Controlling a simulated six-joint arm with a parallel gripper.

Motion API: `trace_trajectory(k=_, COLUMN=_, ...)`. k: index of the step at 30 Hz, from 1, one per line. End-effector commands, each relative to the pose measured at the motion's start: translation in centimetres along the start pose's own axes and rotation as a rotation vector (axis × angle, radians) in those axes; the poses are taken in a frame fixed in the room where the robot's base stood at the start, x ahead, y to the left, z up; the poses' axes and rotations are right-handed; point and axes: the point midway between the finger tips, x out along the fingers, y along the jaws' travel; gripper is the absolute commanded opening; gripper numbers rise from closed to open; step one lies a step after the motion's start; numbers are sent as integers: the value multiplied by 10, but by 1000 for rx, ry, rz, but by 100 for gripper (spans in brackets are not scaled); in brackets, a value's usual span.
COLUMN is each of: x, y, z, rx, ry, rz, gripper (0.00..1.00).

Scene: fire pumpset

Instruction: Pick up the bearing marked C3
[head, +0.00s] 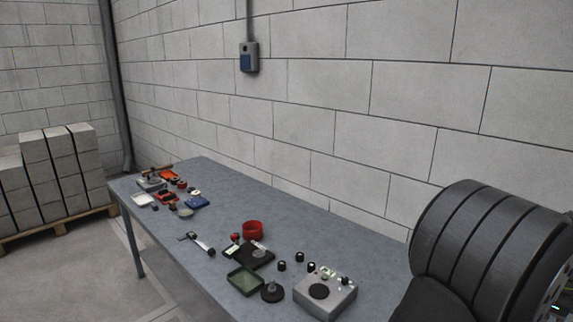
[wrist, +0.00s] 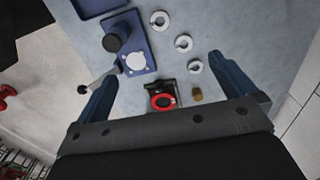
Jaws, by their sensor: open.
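In the wrist view, three pale ring-shaped parts that look like bearings lie in a loose row on the table: a far one (wrist: 160,19), a middle one (wrist: 184,43) and a near one (wrist: 194,67). No C3 marking is readable on any of them. My gripper (wrist: 163,68) is open, with its two blue fingers spread wide. Nothing is held between them. The near ring shows between the fingers, close to the right one; height above it is hard to judge. My gripper is not visible in the head view.
In the wrist view, a red ring (wrist: 163,101) sits on a dark block beside a small brown piece (wrist: 197,94). A blue tray (wrist: 146,47) carries a dark cylinder (wrist: 111,42). In the head view, the long table (head: 215,258) holds several small parts, a green tray (head: 245,280) and a grey box (head: 340,299).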

Motion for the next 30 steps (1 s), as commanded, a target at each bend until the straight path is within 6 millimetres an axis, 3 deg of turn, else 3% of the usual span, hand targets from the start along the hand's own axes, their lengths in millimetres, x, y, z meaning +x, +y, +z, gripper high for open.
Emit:
trace_trajectory(k=2, x=0, y=0, z=0, rx=0, ry=0, rz=0, gripper=98)
trace_trajectory(k=10, x=0, y=0, z=0, rx=0, ry=0, rz=0, gripper=46)
trace_trajectory(k=20, x=5, y=2, z=4, rx=-21, ry=23, rz=-2, gripper=46)
trace_trajectory(k=30, x=63, y=29, z=52, rx=-390, ry=317, rz=-69, gripper=46)
